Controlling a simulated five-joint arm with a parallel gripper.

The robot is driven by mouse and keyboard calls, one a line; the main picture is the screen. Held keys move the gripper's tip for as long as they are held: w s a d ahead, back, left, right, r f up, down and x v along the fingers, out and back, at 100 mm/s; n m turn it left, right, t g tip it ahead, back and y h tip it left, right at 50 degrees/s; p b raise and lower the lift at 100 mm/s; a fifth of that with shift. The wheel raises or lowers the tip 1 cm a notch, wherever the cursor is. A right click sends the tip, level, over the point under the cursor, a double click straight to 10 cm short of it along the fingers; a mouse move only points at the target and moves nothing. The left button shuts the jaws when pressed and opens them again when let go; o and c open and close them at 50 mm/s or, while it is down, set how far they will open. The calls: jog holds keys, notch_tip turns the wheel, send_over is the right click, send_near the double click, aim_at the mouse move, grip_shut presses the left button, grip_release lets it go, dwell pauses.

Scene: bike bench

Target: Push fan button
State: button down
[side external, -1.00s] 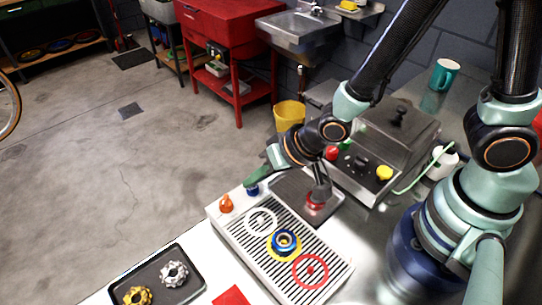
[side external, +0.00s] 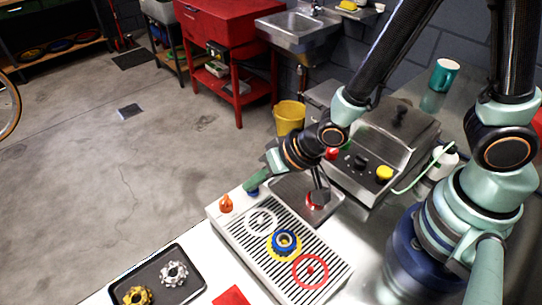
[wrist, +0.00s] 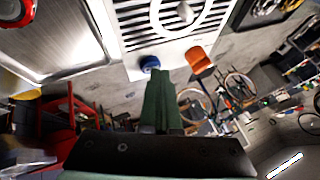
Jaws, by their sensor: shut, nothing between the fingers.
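No button in view bears a readable fan label. The slatted grey unit (side external: 236,226) has a blue button (side external: 252,192) and an orange switch (side external: 226,204) at its far end. Both also show in the wrist view, the blue button (wrist: 149,63) and the orange switch (wrist: 199,61). My gripper (side external: 250,184) has its green fingers shut and empty, pointing down at the blue button and partly hiding it in the side view. In the wrist view the fingertips (wrist: 160,74) lie just beside the blue button. I cannot tell whether they touch it.
A metal box with a yellow button (side external: 384,173) and a red button (side external: 332,153) stands behind. A blue and yellow ring part (side external: 285,241) sits on the slats. A black tray (side external: 195,265) with cogs lies front left. A teal mug (side external: 444,72) stands farther back.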

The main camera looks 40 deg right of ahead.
aim_at(255, 191)
jog(key=shift+s+d+r, duration=0.1)
jog(key=shift+r, duration=0.25)
jog(key=shift+r, duration=3.05)
